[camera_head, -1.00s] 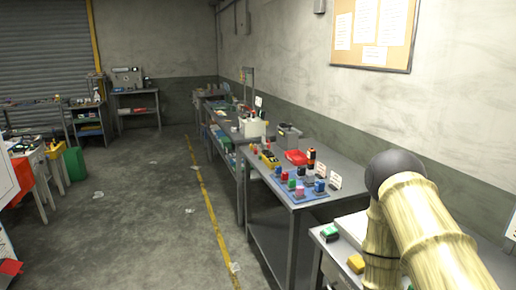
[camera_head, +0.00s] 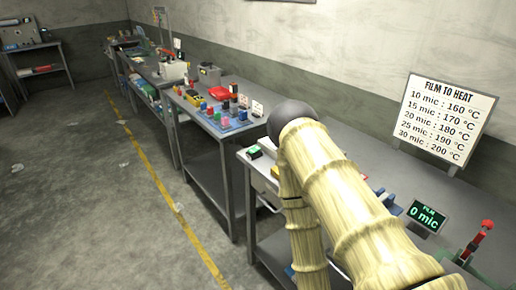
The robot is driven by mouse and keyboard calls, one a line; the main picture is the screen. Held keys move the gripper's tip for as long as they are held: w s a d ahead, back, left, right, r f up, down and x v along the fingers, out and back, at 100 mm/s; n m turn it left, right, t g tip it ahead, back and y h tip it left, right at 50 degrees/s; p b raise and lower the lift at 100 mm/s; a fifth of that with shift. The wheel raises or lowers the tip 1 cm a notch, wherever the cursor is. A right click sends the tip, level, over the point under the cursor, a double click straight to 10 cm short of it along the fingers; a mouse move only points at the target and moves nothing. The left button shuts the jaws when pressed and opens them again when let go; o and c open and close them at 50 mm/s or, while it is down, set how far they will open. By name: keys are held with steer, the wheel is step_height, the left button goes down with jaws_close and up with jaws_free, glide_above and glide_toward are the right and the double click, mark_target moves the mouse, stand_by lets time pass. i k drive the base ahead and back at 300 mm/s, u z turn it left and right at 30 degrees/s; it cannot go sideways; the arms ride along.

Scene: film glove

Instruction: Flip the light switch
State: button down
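I cannot make out a light switch in the camera_head view. My bamboo-textured arm with its dark round joint reaches across the right half of the view, over the near workbench (camera_head: 395,165). Its end runs down behind and out of the bottom edge, so my gripper does not show. A red-handled lever (camera_head: 480,240) stands upright on the near bench at the far right. I cannot tell what it works.
A farther bench (camera_head: 215,136) holds coloured blocks and a red tray (camera_head: 219,93). The concrete floor (camera_head: 70,200) at left is clear apart from small scraps.

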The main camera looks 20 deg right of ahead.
mark_target(256, 148)
steer(key=u, duration=0.6)
steer(key=k, duration=0.1)
steer(key=z, duration=1.3)
steer(key=i, duration=0.5)
steer(key=u, duration=0.5)
